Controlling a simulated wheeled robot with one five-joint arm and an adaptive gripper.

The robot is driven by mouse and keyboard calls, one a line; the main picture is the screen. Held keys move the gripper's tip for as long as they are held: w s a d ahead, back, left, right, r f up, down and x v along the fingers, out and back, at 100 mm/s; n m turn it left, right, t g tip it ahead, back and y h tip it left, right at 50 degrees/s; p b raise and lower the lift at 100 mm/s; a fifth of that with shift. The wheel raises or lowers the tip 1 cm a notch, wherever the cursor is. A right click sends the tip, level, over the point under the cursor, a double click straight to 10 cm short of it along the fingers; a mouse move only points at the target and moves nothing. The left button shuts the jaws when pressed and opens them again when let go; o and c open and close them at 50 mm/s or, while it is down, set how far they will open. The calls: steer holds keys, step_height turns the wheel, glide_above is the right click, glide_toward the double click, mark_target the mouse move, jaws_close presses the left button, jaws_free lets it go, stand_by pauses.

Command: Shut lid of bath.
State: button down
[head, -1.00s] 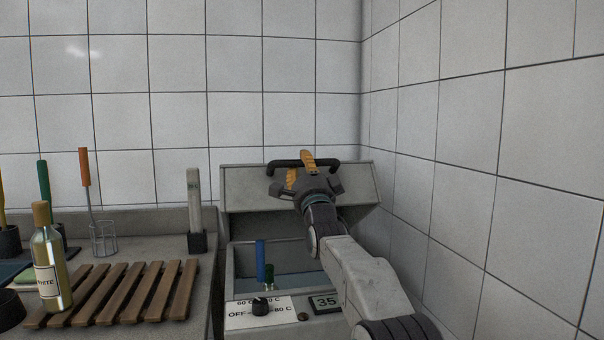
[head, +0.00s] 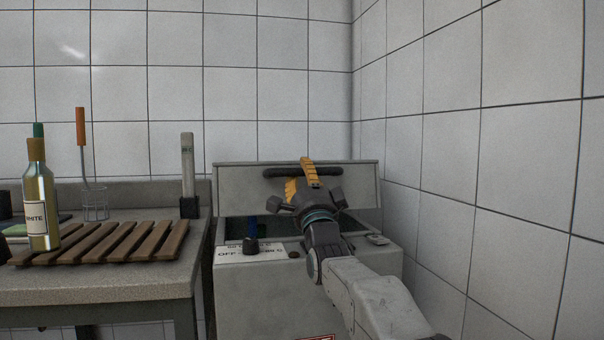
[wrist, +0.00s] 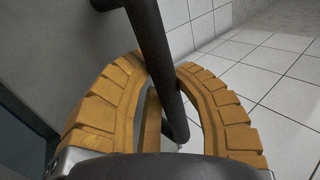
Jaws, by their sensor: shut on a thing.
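The bath (head: 300,300) is a grey box standing in the corner to the right of the counter. Its grey lid (head: 240,185) is raised and tilted, with a dark gap between it and the box front. A black bar handle (head: 280,173) runs along the lid. My gripper (head: 307,180) is at the handle, with yellow ribbed fingers on it. In the wrist view, the fingers close around the black handle bar (wrist: 158,60). Part of the lid and handle is hidden behind my gripper.
A counter (head: 120,285) on the left carries a wooden slatted rack (head: 110,242), a bottle labelled WHITE (head: 40,205), a wire holder (head: 95,203) and an upright grey tool (head: 188,170). A tiled wall (head: 460,180) stands close on the right.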

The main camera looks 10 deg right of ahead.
steer(key=shift+s+f+b, duration=0.3)
steer(key=shift+f+b, duration=0.1)
steer(key=shift+f, duration=0.1)
steer(key=shift+s+f+b, duration=0.25)
steer(key=shift+f+b, duration=0.1)
steer(key=shift+f, duration=0.15)
steer(key=c, duration=1.2)
jaws_free()
steer(key=shift+s+r, duration=0.1)
steer(key=o, duration=0.3)
steer(key=shift+f, duration=0.2)
steer(key=v, duration=1.1)
steer(key=shift+s+f, duration=0.2)
steer(key=shift+s, duration=0.15)
